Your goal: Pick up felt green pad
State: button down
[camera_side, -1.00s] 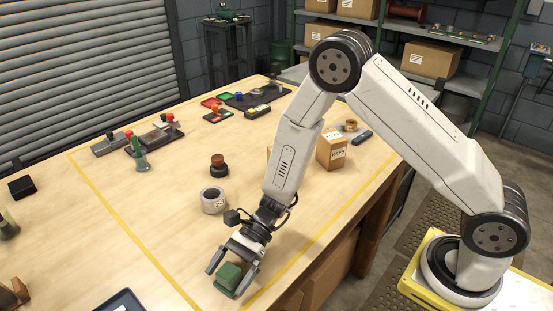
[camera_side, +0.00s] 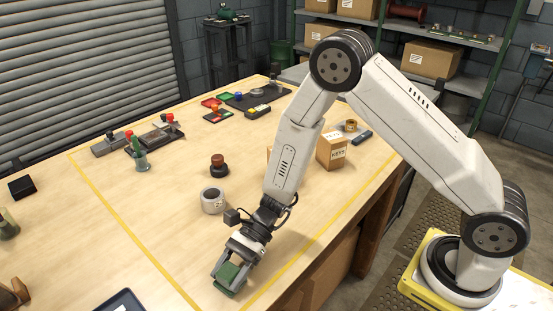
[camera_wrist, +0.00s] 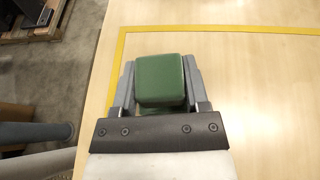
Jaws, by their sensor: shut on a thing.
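The green pad (camera_side: 229,277) is a small dark green block at the front of the wooden table, near the yellow line. My gripper (camera_side: 230,272) is shut on it, with a finger on either side. In the wrist view the green pad (camera_wrist: 160,79) shows as a rounded square between the two grey fingers of my gripper (camera_wrist: 160,85). A bit of green also shows just below the block there. I cannot tell whether the pad touches the table.
A grey-white ring-shaped roll (camera_side: 212,200) and a dark red-brown knob (camera_side: 218,164) stand behind my gripper. A cardboard box marked KEYS (camera_side: 331,150) stands to the right. A dark tray (camera_side: 122,302) lies at the front left. The table between is mostly clear.

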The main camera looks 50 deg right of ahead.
aim_at(228, 271)
jog(key=shift+r, duration=0.15)
jog(key=shift+r, duration=4.85)
